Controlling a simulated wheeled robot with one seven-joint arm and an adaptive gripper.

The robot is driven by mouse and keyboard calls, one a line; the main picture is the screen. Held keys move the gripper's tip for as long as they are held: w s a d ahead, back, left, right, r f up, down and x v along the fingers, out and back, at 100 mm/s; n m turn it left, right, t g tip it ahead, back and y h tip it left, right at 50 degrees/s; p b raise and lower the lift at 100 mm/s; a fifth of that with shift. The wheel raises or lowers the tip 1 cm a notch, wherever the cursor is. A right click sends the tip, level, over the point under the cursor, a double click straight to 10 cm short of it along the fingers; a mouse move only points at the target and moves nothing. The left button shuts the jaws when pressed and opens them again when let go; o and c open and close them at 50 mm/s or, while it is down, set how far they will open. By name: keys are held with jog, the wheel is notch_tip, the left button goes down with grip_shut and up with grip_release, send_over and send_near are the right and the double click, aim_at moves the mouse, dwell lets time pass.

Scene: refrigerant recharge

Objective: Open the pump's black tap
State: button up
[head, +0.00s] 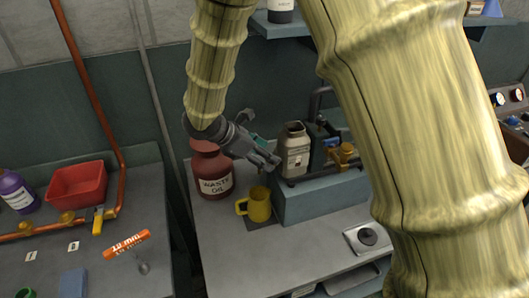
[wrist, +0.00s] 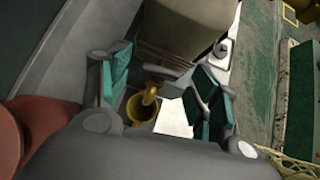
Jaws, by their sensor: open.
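The pump (head: 344,156) is a brass and dark assembly on a blue-grey block, right of centre in the head view. Dark parts and a small blue part (head: 331,142) stand at its upper left; I cannot tell for sure which dark part is the black tap. My gripper (head: 270,157) is left of the pump, beside a grey-white labelled container (head: 295,152) that stands between them. In the wrist view my gripper (wrist: 160,88) is open, its teal pads apart with nothing held. The pump's tap cannot be made out there.
A yellow mug (head: 258,206) stands below my gripper, and also shows between the fingers in the wrist view (wrist: 138,112). A red-brown waste oil jug (head: 214,172) is close on the left. The blue-grey block (head: 310,203) carries the pump.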

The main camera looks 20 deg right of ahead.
jog(key=shift+d+f, duration=0.1)
jog(key=shift+d, duration=0.05)
jog(key=c, duration=1)
jog(key=shift+c, duration=0.2)
jog(key=shift+s+n+t, duration=0.1)
jog(key=shift+n+t, duration=0.4)
jog(key=shift+n, duration=0.2)
jog(key=o, duration=1)
jog(key=shift+o, duration=0.2)
